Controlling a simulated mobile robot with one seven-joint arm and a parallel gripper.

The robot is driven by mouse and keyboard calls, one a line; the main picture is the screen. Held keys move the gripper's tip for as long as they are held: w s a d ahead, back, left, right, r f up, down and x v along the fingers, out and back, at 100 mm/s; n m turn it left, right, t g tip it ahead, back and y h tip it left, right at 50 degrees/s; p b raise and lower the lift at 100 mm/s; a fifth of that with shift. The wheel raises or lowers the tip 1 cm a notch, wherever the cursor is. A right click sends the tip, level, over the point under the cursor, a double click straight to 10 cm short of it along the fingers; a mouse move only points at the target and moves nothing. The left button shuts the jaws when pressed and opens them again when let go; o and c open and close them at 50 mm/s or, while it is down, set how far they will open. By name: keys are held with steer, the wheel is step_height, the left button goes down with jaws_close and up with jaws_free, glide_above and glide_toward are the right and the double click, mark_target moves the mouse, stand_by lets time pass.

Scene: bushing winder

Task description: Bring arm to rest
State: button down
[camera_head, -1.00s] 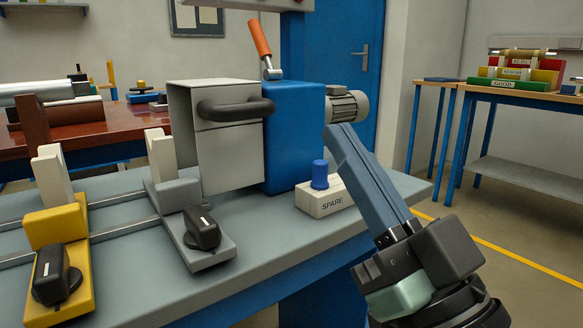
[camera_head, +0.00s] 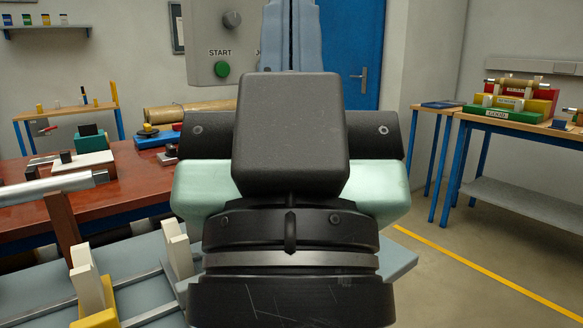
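My gripper (camera_head: 291,30) stands in the middle of the head view, close to the camera. Its black wrist, pale green body and black box show large. Two blue-grey fingers rise behind the box and run off the top edge. They lie side by side with only a narrow dark line between them, and nothing shows held. Their tips are out of the frame. My gripper hides most of the winder.
The grey winder bench (camera_head: 140,270), with rails and pale upright posts (camera_head: 87,277), is at lower left. A red-brown table (camera_head: 125,185) stands behind it. At right, a blue-legged table (camera_head: 530,127) holds a green GOOD tray (camera_head: 500,114). The floor beside the yellow line (camera_head: 480,270) is clear.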

step_height(320, 180, up, 32)
steer(key=p, duration=2.9)
steer(key=shift+p, duration=0.3)
steer(key=shift+f, duration=0.1)
